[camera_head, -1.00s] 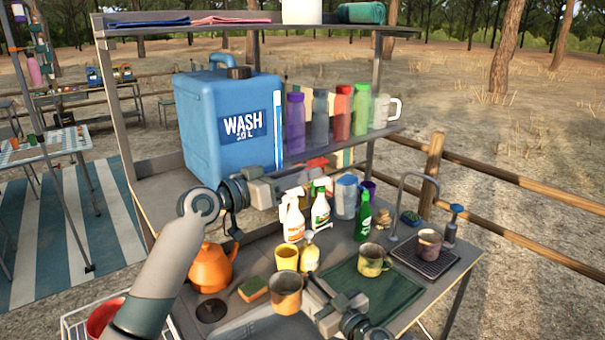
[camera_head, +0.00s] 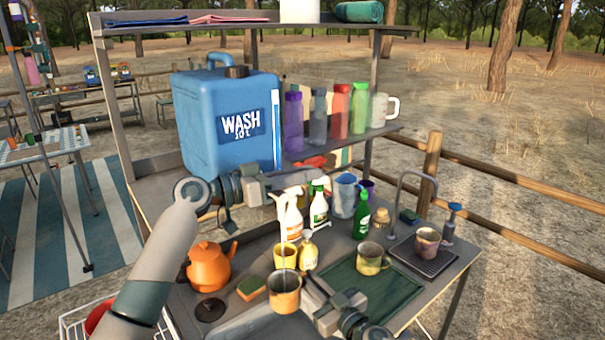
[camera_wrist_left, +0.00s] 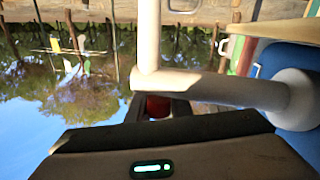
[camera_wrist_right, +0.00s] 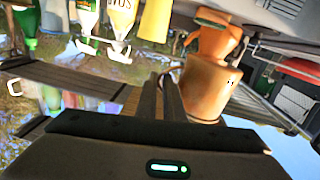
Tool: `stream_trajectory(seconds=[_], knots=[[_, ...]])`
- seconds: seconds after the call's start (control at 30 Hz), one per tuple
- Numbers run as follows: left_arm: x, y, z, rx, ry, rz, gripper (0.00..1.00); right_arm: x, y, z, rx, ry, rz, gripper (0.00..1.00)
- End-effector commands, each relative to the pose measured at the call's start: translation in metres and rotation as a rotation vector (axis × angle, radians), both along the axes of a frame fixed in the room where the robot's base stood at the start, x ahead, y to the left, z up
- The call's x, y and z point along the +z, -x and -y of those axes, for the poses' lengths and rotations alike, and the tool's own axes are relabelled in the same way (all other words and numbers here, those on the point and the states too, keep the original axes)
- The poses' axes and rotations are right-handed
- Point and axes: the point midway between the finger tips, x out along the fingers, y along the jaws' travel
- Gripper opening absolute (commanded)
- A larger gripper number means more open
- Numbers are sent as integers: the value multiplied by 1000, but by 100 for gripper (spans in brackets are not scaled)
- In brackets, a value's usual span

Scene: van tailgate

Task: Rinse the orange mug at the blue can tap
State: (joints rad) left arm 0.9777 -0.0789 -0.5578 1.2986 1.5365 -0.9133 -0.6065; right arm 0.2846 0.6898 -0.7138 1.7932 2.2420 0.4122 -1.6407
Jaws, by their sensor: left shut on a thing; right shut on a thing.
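The orange mug (camera_head: 285,301) is upright above the counter's front, its opening facing up. My right gripper (camera_head: 306,288) is shut on its right side; the mug also shows at the fingers in the right wrist view (camera_wrist_right: 203,92). The blue can (camera_head: 228,140), marked WASH, stands on the shelf. My left gripper (camera_head: 306,180) is at its lower front and hides most of the tap. In the left wrist view, a pale tap pipe (camera_wrist_left: 210,86) crosses before a red part (camera_wrist_left: 158,106) at the fingers. A thin pale stream (camera_head: 283,245) falls into the mug.
A yellow cup (camera_head: 285,254) and spray bottles (camera_head: 293,217) stand close behind the mug. An orange teapot (camera_head: 209,266) and a sponge (camera_head: 251,288) are left of it. Another mug (camera_head: 371,259) is on the green mat (camera_head: 392,297). A second mug (camera_head: 427,242) stands by the sink tap.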

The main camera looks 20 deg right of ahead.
Motion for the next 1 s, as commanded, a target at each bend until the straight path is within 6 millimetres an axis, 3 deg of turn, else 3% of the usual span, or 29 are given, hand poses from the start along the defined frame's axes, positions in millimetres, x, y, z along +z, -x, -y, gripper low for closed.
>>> stream_trajectory(seconds=[0.2, 0.23, 0.27, 0.67, 1.0], knots=[[0, 0, 0, 1, 2, -2, 0, 0, 0, 0, 0, 0, 1, 0], [0, 0, 0, 1, 2, -2, 24, 0, 0, 0, 0, 0, 1, 0], [0, 0, 0, 1, 2, -2, 28, 0, 0, 0, 0, 0, 1, 0], [0, 0, -3, 2, 2, -1, 28, 1, 0, 0, 0, 0, 1, 0], [-1, 4, -41, 4, 1, 0, 28, 1, 0, 0, 0, 0, 1, 0]])
